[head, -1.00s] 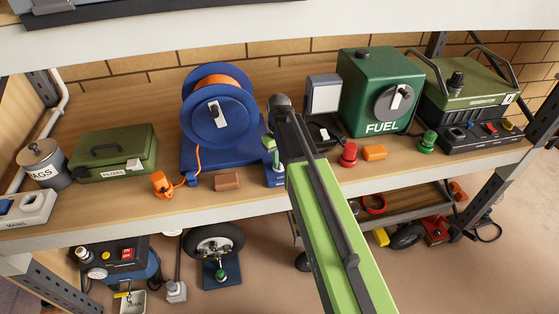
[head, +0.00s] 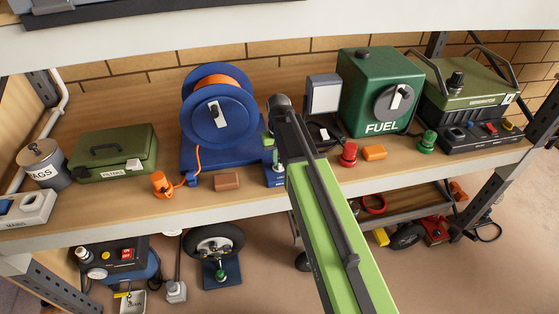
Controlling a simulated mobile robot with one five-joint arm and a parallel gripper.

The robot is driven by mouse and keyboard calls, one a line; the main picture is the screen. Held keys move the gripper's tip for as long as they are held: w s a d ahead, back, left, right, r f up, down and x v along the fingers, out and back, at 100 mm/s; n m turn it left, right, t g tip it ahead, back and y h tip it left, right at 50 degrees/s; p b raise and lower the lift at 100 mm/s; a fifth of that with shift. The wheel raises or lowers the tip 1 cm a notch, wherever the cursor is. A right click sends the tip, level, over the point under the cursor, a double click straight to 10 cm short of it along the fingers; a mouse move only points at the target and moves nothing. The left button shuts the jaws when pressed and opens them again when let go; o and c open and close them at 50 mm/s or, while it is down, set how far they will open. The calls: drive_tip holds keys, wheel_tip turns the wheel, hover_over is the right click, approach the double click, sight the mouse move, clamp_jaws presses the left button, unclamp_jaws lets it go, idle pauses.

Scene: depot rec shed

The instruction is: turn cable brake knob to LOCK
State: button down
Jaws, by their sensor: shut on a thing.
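The blue cable reel (head: 235,128) stands on the shelf, left of my arm, with orange cable on its drum. A white plate with a black handle (head: 214,112) is on its front face. A small blue block (head: 275,180) stands to the right of the reel's base, partly hidden by my arm. My gripper (head: 269,148) points down just above this block. It appears shut on a small knob on top of it, which I take for the cable brake knob. The knob, its pointer and any LOCK mark are hidden or too small to read.
A brown block (head: 227,181) and an orange plug (head: 161,184) lie near the shelf's front edge. To the right are a grey-fronted box (head: 323,95), a red knob (head: 348,154), an orange block (head: 374,152) and the green FUEL box (head: 375,70).

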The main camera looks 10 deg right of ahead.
sight(279, 162)
drive_tip(key=c, duration=1.4)
unclamp_jaws()
drive_tip(key=shift+c, duration=0.2)
wheel_tip(279, 162, up, 18)
drive_tip(key=p, duration=1.7)
drive_tip(key=shift+f, duration=0.25)
